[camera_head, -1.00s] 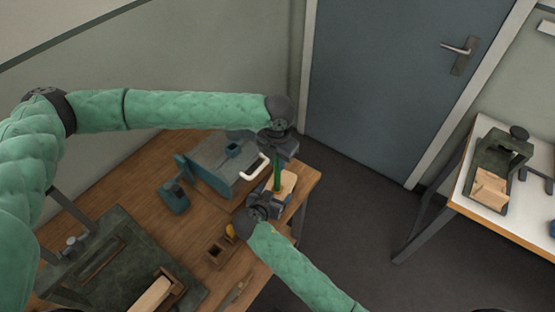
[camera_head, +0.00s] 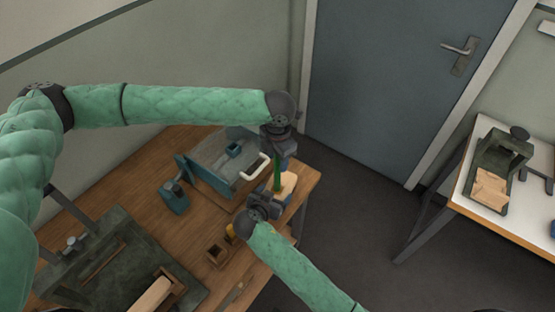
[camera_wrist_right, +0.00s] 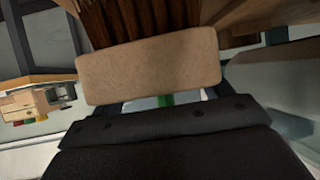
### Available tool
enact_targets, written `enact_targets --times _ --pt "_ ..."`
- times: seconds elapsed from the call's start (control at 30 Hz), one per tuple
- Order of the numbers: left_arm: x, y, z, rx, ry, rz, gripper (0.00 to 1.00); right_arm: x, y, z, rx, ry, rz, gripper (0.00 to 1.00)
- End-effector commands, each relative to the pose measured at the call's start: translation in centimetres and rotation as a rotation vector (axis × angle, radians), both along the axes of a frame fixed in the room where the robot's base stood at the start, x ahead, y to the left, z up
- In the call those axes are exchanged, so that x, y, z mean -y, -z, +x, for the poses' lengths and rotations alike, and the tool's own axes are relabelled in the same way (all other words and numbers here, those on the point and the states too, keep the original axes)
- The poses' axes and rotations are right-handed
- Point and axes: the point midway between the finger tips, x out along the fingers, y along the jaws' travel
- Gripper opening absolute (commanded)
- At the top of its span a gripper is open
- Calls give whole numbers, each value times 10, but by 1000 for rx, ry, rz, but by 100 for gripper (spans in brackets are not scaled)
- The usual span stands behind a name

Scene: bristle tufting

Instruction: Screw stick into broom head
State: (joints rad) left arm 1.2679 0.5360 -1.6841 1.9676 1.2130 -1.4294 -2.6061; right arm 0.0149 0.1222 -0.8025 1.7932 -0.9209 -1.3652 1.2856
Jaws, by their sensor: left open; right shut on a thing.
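The green stick (camera_head: 277,176) stands upright between my two grippers in the head view. My left gripper (camera_head: 281,156) is open at its upper end. My right gripper (camera_head: 278,200) is below and shut on the broom head (camera_head: 289,183), a pale wooden block partly hidden by the gripper. In the right wrist view the broom head (camera_wrist_right: 150,65) fills the upper middle, with dark brown bristles (camera_wrist_right: 135,22) behind it. A bit of the green stick (camera_wrist_right: 165,100) shows below the block. The joint of stick and broom head is hidden.
A blue-grey box (camera_head: 222,160) with a white handle stands on the wooden table behind the grippers. Floor is clear right of the table.

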Motion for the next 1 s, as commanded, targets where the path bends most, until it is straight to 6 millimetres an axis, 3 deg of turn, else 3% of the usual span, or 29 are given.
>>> enact_targets --times 0.5,0.7,1.0 --pt "0 -91 0 2 1 -1 44 0 0 0 0 0 0 14" --pt "0 -105 0 1 1 1 44 0 0 0 0 0 0 14" --pt "0 -107 -1 1 1 1 44 0 0 0 0 0 0 14"
